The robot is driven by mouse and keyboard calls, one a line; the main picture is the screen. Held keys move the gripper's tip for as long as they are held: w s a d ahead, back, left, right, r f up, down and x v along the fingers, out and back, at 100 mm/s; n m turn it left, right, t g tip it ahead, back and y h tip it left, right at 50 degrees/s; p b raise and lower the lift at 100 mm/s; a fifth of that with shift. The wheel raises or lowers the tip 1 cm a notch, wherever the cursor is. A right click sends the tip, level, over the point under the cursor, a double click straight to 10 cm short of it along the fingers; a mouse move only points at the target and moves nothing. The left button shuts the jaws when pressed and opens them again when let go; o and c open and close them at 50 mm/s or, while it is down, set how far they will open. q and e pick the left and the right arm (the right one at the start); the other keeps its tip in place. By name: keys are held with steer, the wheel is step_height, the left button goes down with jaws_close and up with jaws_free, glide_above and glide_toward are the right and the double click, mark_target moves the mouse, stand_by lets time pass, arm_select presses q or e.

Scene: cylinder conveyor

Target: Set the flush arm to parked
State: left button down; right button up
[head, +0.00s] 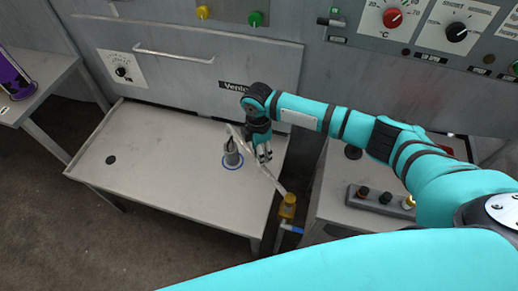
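The flush arm appears to be the thin pale bar (269,177) that slants over the right part of the grey table. Its lower right end meets a yellow fitting (288,205) with a blue piece below, at the table's right edge. Its upper left end is above a grey cylinder (232,158) standing inside a blue ring. My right gripper (264,154) points down right beside the bar, just right of the cylinder. Its fingers are small and partly overlap the bar, so contact and opening are unclear. My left gripper is not in view.
The grey table (150,150) is mostly clear on its left. A machine front with a drawer handle (173,55) rises behind it. A button box (378,200) sits on the right-hand surface.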

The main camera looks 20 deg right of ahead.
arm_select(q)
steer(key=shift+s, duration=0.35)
arm_select(e)
jaws_close()
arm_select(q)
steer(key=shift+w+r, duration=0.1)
arm_select(e)
steer(key=shift+d, duration=0.15)
